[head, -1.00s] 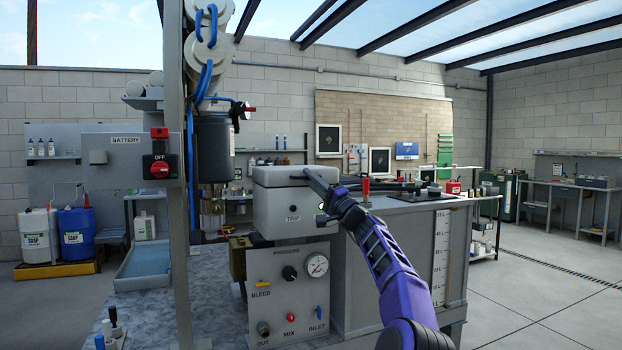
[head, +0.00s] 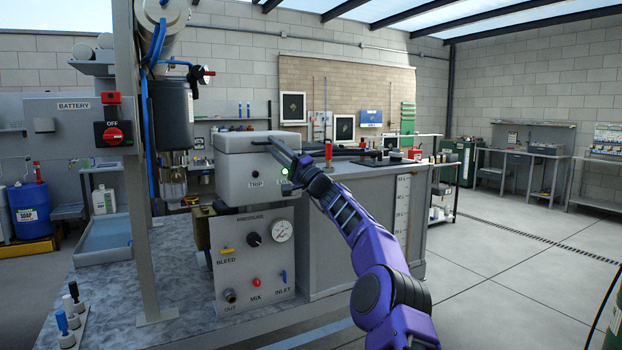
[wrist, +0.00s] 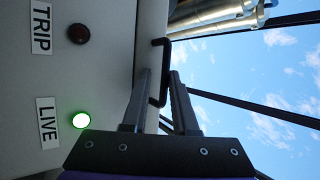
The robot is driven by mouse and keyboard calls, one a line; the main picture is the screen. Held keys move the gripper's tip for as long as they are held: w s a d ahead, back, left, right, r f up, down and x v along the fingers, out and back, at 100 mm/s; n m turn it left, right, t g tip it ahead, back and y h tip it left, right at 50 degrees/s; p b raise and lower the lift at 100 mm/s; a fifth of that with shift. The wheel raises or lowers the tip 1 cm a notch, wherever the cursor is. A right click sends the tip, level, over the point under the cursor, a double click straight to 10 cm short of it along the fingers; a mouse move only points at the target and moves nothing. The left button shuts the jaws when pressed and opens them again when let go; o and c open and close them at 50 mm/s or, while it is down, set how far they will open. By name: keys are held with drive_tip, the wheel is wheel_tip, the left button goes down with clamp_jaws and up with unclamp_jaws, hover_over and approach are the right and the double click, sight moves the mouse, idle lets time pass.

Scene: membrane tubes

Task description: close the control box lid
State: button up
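The control box (head: 240,184) is a pale grey box on top of the pressure panel, with TRIP and LIVE labels on its front. Its lid (head: 232,143) lies flat on top and looks down or nearly down; I cannot tell whether it is fully seated. My gripper (head: 276,146) is at the lid's front right. In the wrist view my gripper (wrist: 159,72) has its two fingers apart on either side of the black handle (wrist: 165,92), with a gap showing. The green LIVE lamp (wrist: 81,120) is lit; the TRIP lamp (wrist: 78,34) is dark.
The pressure panel (head: 240,265) with gauge and knobs stands below the box. A grey post (head: 135,200) and dark cylinder (head: 180,114) stand to the left. A grey tank (head: 345,235) is behind my arm. Open floor (head: 510,270) lies to the right.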

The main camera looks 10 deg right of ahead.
drive_tip(key=b+v, duration=0.2)
drive_tip(key=v, duration=1.4)
drive_tip(key=shift+s, duration=0.3)
